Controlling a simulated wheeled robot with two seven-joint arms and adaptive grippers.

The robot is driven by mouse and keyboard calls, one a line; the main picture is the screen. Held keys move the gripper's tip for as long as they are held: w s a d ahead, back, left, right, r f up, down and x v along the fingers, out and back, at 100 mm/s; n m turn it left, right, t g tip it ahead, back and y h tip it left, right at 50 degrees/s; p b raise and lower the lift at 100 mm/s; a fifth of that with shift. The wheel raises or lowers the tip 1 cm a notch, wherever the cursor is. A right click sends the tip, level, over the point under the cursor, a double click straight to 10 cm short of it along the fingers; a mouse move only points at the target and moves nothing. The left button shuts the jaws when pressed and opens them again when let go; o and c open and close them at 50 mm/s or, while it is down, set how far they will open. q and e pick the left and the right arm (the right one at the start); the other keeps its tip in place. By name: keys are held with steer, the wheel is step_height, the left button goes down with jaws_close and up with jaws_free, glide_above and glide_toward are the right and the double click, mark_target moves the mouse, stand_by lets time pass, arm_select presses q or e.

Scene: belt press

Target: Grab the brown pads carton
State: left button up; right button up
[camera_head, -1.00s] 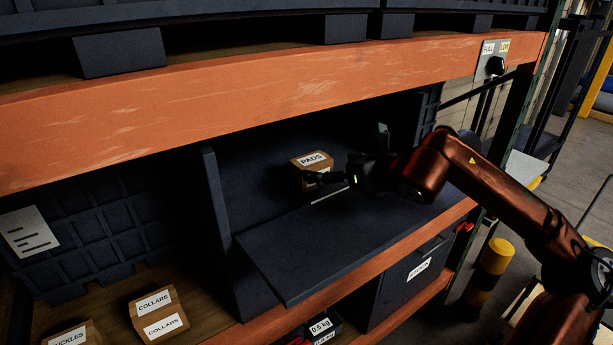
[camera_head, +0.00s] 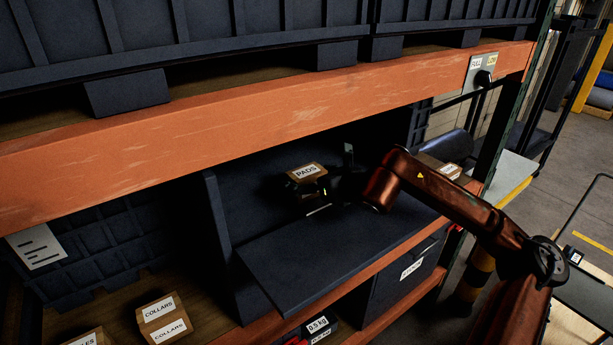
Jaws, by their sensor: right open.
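The brown pads carton (camera_head: 306,171) sits inside the dark open-fronted bin on the shelf, with its PADS label facing up. My right gripper (camera_head: 318,192) reaches in from the right and is at the carton's near right side. Its dark fingers are open and overlap the carton's lower part in the picture. I cannot tell whether they touch it. The dark fingers are hard to make out against the dark bin. My left gripper is not in view.
An orange beam (camera_head: 270,107) crosses above the bin opening. The bin's lowered front flap (camera_head: 310,265) lies below the carton. A collars carton (camera_head: 163,317) stands on the shelf at lower left.

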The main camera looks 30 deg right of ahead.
steer(key=shift+w+f, duration=0.1)
steer(key=shift+w, duration=0.25)
steer(key=shift+c, duration=0.7)
steer(key=c, duration=1.3)
